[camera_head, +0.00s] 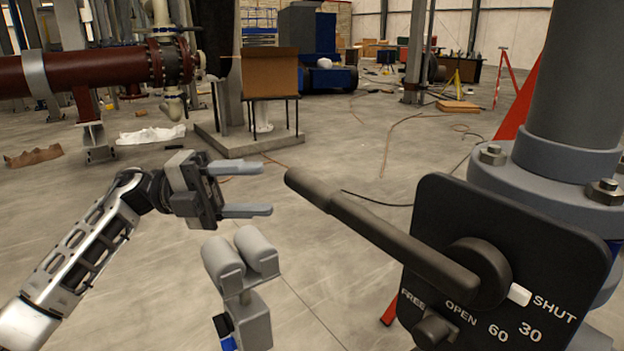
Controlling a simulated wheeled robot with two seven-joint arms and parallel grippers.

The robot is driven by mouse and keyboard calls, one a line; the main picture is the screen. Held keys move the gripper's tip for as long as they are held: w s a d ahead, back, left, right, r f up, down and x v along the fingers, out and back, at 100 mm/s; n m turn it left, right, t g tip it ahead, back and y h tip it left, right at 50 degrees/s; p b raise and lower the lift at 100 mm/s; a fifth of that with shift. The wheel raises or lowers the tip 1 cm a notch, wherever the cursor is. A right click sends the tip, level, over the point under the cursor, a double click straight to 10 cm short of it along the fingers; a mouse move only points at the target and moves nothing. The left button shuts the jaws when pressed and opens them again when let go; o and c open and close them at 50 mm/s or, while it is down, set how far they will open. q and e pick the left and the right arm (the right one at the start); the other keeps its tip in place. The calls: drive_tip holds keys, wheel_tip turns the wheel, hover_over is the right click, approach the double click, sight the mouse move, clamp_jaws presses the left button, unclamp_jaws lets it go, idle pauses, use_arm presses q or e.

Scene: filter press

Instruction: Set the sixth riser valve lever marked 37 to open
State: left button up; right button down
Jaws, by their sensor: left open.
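The black valve lever (387,232) reaches from a round hub on a black plate (536,237) toward the upper left, its thick grip end nearest my gripper. The plate reads FREE, OPEN, 60, 30 and SHUT. A white pointer (519,294) on the hub is beside SHUT. No mark 37 is readable. My left gripper (266,189) is open and empty, its two fingers pointing right toward the grip end. In the picture there is a small gap between fingertips and grip; the depth between them is unclear. My right gripper is not in view.
A grey fitting with two rounded cylinders (240,262) stands below my left gripper. The thick grey riser pipe with a bolted flange (559,178) rises behind the plate. A dark red pipe (75,73) and a cardboard box (270,73) stand farther back. Open floor lies between.

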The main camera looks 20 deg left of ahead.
sight(294, 187)
use_arm(q)
drive_tip(key=d, duration=0.3)
drive_tip(key=d+p, duration=0.1)
drive_tip(key=d, duration=0.2)
drive_tip(key=w+d+r+p, duration=0.1)
drive_tip(key=d, duration=0.2)
clamp_jaws()
drive_tip(key=shift+w+a+r, duration=0.1)
